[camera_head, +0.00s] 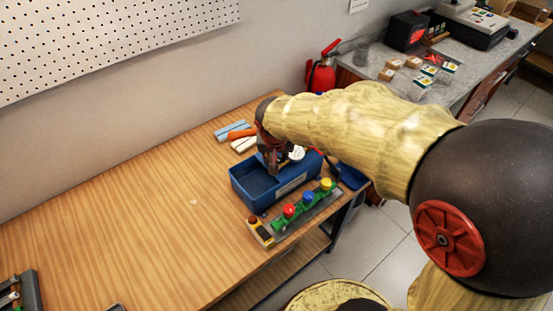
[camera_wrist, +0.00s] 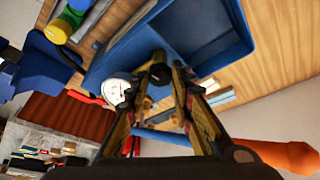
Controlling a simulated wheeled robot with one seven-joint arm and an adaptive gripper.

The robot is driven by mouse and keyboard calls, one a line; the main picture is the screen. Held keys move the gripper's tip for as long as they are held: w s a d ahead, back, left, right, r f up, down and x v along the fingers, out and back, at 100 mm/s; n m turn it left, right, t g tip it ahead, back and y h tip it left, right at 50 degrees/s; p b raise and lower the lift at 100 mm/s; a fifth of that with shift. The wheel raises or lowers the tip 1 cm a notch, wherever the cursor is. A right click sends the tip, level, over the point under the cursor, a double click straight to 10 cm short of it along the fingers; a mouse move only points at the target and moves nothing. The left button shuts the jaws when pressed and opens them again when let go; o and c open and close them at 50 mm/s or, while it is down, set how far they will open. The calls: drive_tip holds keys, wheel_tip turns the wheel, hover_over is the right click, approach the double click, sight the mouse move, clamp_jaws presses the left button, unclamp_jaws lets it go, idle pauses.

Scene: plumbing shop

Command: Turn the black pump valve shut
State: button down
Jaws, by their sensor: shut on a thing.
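My gripper (camera_head: 272,163) reaches down at the back of the blue tub (camera_head: 238,183), beside a white round gauge (camera_head: 297,153). In the wrist view, my gripper (camera_wrist: 168,78) has its fingers around a small dark part, which seems to be the black pump valve (camera_wrist: 159,72); the fingers hide much of it. The gauge (camera_wrist: 115,91) sits just left of the fingers there. The valve is hidden in the head view, and its turn angle cannot be told.
A rail with red (camera_head: 289,210), blue (camera_head: 308,196) and yellow (camera_head: 326,184) knobs and a red-button box (camera_head: 260,231) lie before the tub. Blue and orange tools (camera_head: 240,133) lie behind it. A fire extinguisher (camera_head: 320,76) stands beyond. The table's left is mostly clear.

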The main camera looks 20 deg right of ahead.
drive_tip(key=shift+f+m+b, duration=0.1)
drive_tip(key=shift+m+b, duration=0.4)
drive_tip(key=shift+m, duration=0.1)
drive_tip(key=c, duration=1.6)
unclamp_jaws()
drive_tip(key=shift+h, duration=0.3)
drive_tip(key=shift+o, duration=0.2)
drive_tip(key=v, duration=1.2)
drive_tip(key=shift+w, duration=0.15)
